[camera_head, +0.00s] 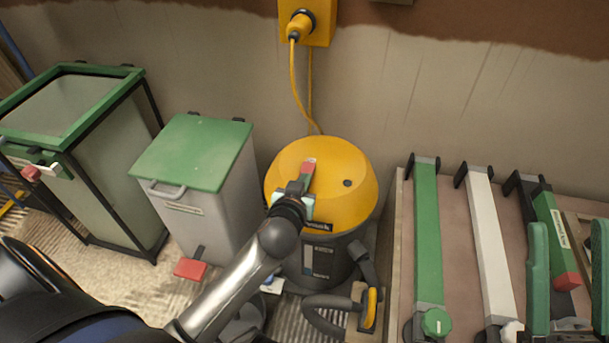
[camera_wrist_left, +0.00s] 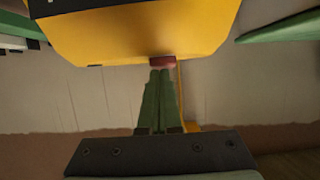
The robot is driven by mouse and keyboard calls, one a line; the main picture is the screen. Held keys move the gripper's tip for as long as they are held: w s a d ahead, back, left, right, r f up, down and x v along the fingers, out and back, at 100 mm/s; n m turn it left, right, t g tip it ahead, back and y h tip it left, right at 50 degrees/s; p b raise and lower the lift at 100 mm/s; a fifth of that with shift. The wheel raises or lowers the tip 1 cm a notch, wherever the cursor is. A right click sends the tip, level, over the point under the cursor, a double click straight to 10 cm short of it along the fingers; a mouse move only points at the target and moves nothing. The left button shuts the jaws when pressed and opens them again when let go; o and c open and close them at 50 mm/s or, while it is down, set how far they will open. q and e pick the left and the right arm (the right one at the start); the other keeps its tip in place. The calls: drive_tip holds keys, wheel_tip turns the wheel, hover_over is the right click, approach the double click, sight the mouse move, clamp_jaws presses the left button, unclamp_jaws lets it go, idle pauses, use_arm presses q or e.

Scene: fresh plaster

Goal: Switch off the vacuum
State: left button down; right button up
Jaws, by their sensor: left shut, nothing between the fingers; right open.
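The vacuum (camera_head: 352,207) stands on the floor near the wall, with a domed yellow top and a dark drum. A red switch (camera_head: 309,165) shows on its top. My left gripper (camera_head: 303,181) is over the yellow top, at the switch. In the left wrist view, its shut, empty green fingers (camera_wrist_left: 161,74) end right by the red switch (camera_wrist_left: 162,61) at the edge of the yellow body (camera_wrist_left: 150,28). I cannot tell whether they touch it. My right gripper (camera_head: 568,230) is open and empty at the lower right, with its two green fingers apart.
A yellow cord runs from the vacuum to a yellow wall socket (camera_head: 322,32). A grey bin with a green lid (camera_head: 190,150) and a green-rimmed container (camera_head: 107,160) stand left. A bench with long green and white tools (camera_head: 430,230) is right. A hose (camera_head: 328,320) lies in front.

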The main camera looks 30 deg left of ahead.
drive_tip(key=shift+r, duration=0.25)
use_arm(q)
drive_tip(key=shift+r+p, duration=0.75)
drive_tip(key=shift+p, duration=0.15)
use_arm(e)
drive_tip(key=shift+r, duration=0.75)
